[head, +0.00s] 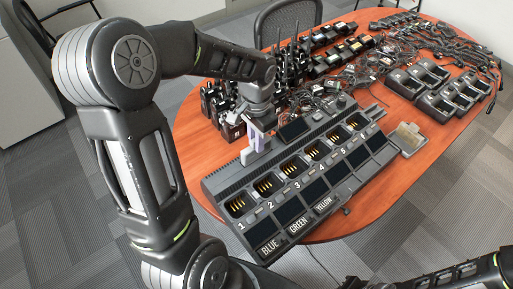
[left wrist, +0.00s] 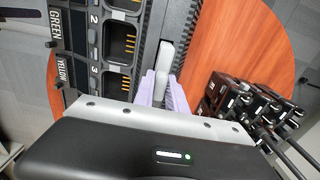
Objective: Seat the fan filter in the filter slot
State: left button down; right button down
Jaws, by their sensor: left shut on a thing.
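The left wrist view also shows the filter (left wrist: 165,58) between the lilac fingers, beside the charger's ridged rear edge (left wrist: 185,35).
The charger (head: 225,187) has a row of numbered bays, with dark panels in front. Radios (head: 215,101) stand behind my left gripper; in the left wrist view they (left wrist: 235,100) are at the right. Small chargers (head: 437,105) and cables (head: 450,45) crowd the right. A small tray (head: 412,151) holds a beige block.

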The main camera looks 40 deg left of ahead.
pick_arm(q)
jog(key=shift+f, duration=1.85)
jog(key=shift+f, duration=0.25)
jog(key=c, duration=1.4)
grip_release()
jog(key=shift+s+r, duration=0.1)
jog(key=shift+o, duration=0.2)
jog(key=shift+r, duration=0.1)
jog(key=shift+r, duration=0.55)
notch_tip(320, 180, up, 11)
jog(key=shift+r, duration=0.1)
